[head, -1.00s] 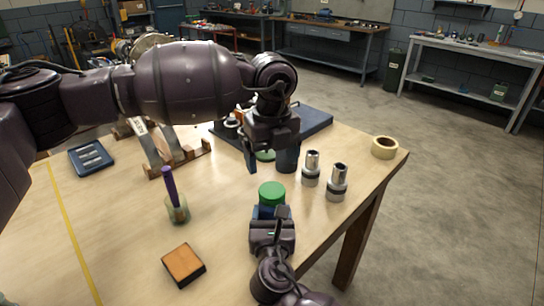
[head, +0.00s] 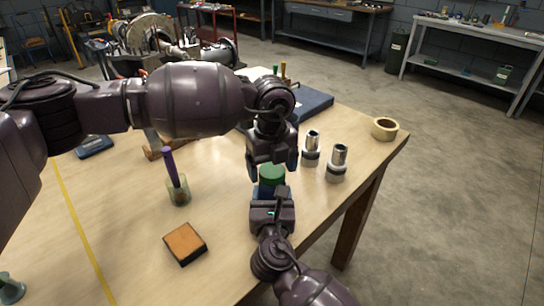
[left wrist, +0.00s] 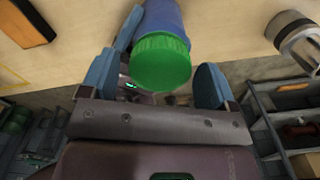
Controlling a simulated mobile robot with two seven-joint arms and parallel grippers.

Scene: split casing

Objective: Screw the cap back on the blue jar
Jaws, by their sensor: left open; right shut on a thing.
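The blue jar (left wrist: 165,18) stands upright at the near table edge, mostly hidden by grippers in the head view. The green cap (head: 271,174) sits on top of it; it also shows in the left wrist view (left wrist: 160,64). I cannot tell how tightly it is seated. My right gripper (head: 271,198) is shut on the blue jar from the near side. My left gripper (head: 271,163) is open and points down just above the cap. In the left wrist view the cap lies between its blue fingers (left wrist: 165,82), with a narrow gap on the right.
Two chrome sockets (head: 337,163) stand close to the right of the jar, with a tape roll (head: 384,129) beyond. A glass with a purple handle (head: 177,185) and an orange-topped block (head: 184,243) are on the left. A blue mat (head: 315,103) lies behind.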

